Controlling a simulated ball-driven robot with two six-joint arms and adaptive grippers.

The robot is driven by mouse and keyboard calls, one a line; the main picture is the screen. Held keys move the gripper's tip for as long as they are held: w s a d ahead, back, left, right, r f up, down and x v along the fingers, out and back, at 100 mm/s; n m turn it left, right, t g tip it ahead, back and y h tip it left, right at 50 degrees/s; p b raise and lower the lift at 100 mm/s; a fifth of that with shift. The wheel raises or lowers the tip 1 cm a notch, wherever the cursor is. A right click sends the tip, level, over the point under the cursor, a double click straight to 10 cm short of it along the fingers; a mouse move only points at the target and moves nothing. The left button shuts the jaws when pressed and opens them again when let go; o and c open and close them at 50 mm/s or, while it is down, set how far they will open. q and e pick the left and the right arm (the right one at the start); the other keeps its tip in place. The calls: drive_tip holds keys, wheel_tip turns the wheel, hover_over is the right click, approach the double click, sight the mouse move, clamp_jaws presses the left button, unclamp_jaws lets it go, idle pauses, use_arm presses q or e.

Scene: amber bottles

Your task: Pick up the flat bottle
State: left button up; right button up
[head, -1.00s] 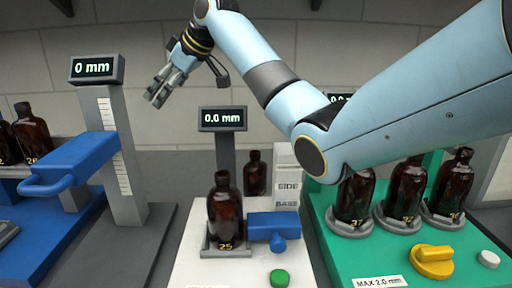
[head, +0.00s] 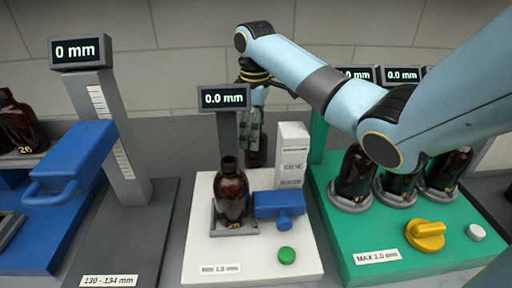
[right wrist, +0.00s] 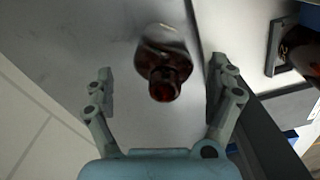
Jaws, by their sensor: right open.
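Several dark amber bottles are in view, and I cannot tell by shape which is the flat one. One bottle (head: 258,158) stands on the grey surface behind the white station, partly hidden by my right gripper (head: 252,138). In the right wrist view this bottle (right wrist: 163,68) is seen from above, neck toward the camera, between the spread fingers of the right gripper (right wrist: 160,72). The fingers appear apart from it. Another amber bottle (head: 231,195) stands in the white station's grey holder. My left gripper is not in view.
A green station (head: 350,225) with several bottles is at right. A blue press (head: 75,160) stands at left.

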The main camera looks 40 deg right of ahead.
drive_tip(key=shift+s+a+f, duration=0.15)
drive_tip(key=shift+f, duration=1.8)
drive_tip(key=c, duration=1.4)
drive_tip(key=shift+r, duration=0.1)
drive_tip(key=shift+c, duration=0.2)
